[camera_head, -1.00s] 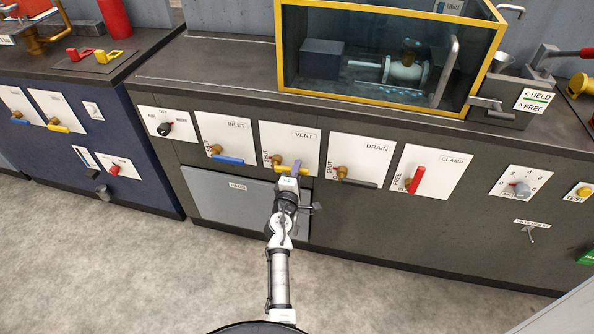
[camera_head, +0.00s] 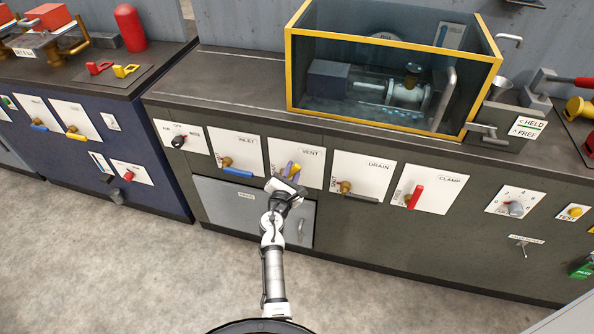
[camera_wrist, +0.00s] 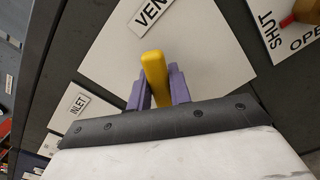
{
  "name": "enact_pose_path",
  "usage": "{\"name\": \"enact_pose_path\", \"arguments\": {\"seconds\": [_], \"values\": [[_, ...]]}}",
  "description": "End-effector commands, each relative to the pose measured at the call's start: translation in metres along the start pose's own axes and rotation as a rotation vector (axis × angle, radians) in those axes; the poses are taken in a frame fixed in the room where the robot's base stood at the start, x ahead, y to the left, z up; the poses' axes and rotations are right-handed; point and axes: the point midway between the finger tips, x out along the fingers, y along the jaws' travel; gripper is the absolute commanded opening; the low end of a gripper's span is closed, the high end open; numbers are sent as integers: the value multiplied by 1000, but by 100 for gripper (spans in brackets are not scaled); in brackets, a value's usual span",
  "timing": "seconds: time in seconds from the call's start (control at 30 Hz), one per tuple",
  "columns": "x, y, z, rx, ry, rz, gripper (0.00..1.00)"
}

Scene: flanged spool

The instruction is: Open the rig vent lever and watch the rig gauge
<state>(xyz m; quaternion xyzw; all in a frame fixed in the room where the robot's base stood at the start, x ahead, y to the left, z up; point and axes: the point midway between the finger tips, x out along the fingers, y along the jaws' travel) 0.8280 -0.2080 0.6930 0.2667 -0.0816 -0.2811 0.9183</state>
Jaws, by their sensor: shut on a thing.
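The vent lever (camera_head: 296,169) is a yellow bar on the white VENT panel (camera_head: 311,152). In the head view it slants steeply, and my gripper partly hides it. In the wrist view the yellow lever (camera_wrist: 154,66) stands between the two purple fingers of my gripper (camera_wrist: 158,92), which is shut on it. My gripper also shows in the head view (camera_head: 291,174), tilted at the panel. No dial with a readable needle shows.
The blue inlet lever (camera_head: 237,172) is left of the vent, the dark drain lever (camera_head: 361,197) and red clamp lever (camera_head: 415,196) right. The yellow-framed glass tank (camera_head: 388,106) stands on the counter above. Open floor (camera_head: 150,280) lies in front.

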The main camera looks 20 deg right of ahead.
Motion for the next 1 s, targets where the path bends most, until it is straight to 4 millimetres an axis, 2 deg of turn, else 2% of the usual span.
{"name": "enact_pose_path", "arguments": {"seconds": [0.1, 0.5, 1.0], "values": [[0, 11, 1, -112, 2, 1, 0], [0, 32, -6, -429, 1, 1, 0], [-1, 41, -14, -580, 2, 1, 0]]}}
